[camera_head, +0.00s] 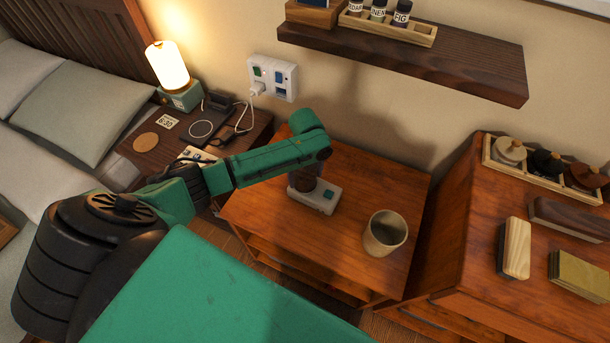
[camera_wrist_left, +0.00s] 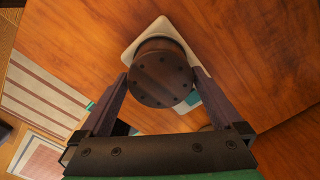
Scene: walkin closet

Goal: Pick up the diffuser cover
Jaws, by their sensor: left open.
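The diffuser cover (camera_wrist_left: 160,75) is a dark brown round cap with a ring of small holes in its top, seen in the left wrist view. It sits on a white diffuser base (camera_head: 325,199) with a teal button, on the wooden cabinet top. My left gripper (camera_wrist_left: 161,84) is open, with one finger on each side of the cover; whether the fingers touch it I cannot tell. In the head view my green forearm and wrist hide most of the cover. My right gripper is not in view.
A beige cup (camera_head: 380,239) stands to the right of the diffuser base. A dark wall shelf (camera_head: 420,66) with small bottles hangs above. A taller dresser (camera_head: 470,255) with a brush and boxes stands at right. A lit lamp (camera_head: 168,65) and nightstand are at left.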

